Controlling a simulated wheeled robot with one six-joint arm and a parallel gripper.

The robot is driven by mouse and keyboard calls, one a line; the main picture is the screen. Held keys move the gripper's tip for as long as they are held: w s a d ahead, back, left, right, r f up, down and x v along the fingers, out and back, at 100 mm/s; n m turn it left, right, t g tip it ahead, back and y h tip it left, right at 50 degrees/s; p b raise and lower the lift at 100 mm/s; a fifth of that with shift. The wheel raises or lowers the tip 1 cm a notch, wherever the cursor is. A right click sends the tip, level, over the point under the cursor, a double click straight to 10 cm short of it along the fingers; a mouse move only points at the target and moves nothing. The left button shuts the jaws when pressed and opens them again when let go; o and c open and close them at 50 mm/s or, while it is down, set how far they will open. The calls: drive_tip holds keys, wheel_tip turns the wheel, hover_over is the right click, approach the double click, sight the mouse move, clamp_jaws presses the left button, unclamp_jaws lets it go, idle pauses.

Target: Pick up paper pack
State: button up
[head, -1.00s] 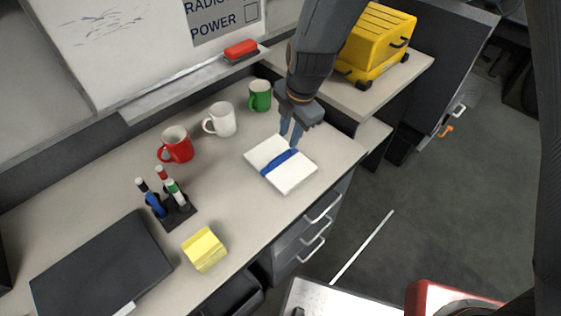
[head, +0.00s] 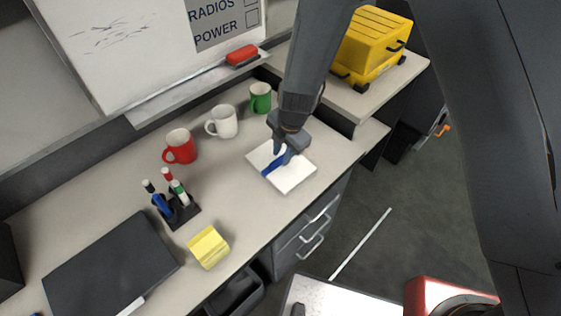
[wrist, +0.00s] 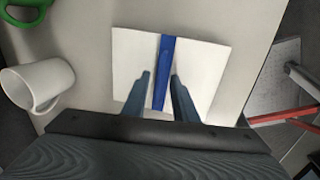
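The paper pack is a flat white stack with a blue band (head: 291,178). It lies on the desk near its right front edge. In the wrist view the pack (wrist: 204,70) lies below the gripper, with the band running between the fingers. My gripper (head: 283,156) is over the far part of the pack in the head view. In the wrist view its two fingers (wrist: 160,80) are apart, one on each side of the blue band, with nothing gripped. Whether the fingertips touch the pack cannot be told.
Green (head: 260,97), white (head: 223,122) and red (head: 181,147) mugs stand left of the pack. A marker holder (head: 180,212), yellow block (head: 208,247) and black laptop (head: 110,268) are farther left. A yellow case (head: 372,45) sits on the raised shelf (head: 375,98) at right.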

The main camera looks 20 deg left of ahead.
drive_tip(key=shift+f, duration=0.1)
clamp_jaws()
idle(1.4)
